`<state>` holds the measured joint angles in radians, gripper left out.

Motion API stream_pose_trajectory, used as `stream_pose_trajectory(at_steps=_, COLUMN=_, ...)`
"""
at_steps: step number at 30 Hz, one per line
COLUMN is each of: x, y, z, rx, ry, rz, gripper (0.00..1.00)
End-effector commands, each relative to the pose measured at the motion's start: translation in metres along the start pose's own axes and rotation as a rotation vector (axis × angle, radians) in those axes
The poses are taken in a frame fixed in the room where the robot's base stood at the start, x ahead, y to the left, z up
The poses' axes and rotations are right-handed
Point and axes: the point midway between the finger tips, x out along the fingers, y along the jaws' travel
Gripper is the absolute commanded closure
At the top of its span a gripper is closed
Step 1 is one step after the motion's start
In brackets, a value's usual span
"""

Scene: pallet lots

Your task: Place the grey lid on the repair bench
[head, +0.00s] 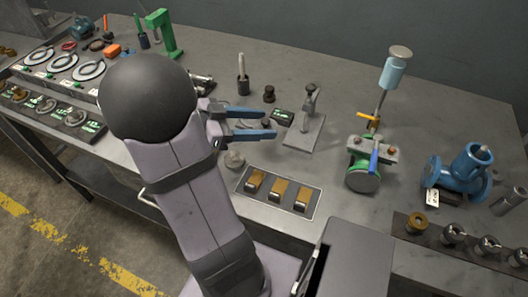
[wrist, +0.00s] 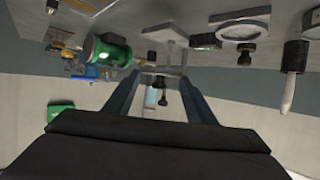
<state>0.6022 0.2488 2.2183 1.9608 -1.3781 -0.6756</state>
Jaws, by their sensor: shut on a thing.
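My gripper (head: 262,125) has blue fingers and reaches over the middle of the bench (head: 415,120), left of a small press stand. The fingers are shut on a thin grey piece between them, which I take for the grey lid; it is mostly hidden and its outline is unclear. In the wrist view, the fingers (wrist: 160,85) stand apart with a narrow grey shape and dark bits between or behind them.
A grey press stand (head: 304,133) is right of the gripper. A tray (head: 266,202) with several brass blocks lies in front. A green valve (head: 362,175) and a blue pump body (head: 460,172) stand at right. Trays of rings (head: 88,70) fill the left end.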

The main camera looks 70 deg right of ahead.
Motion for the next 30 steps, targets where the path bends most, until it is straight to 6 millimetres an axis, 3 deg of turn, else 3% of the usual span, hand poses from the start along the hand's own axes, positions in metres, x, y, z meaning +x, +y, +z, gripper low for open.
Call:
stream_pose_trajectory(at_steps=12, x=0.021, y=0.0, z=0.05, rx=-0.005, ry=0.001, rz=-0.001, gripper=0.71)
stream_pose_trajectory(at_steps=22, x=0.025, y=-0.001, z=0.061, rx=-0.003, ry=0.0, rz=-0.003, gripper=0.71)
stream_pose_trajectory(at_steps=30, x=0.037, y=0.0, z=0.089, rx=-0.004, ry=0.0, rz=-0.003, gripper=0.71)
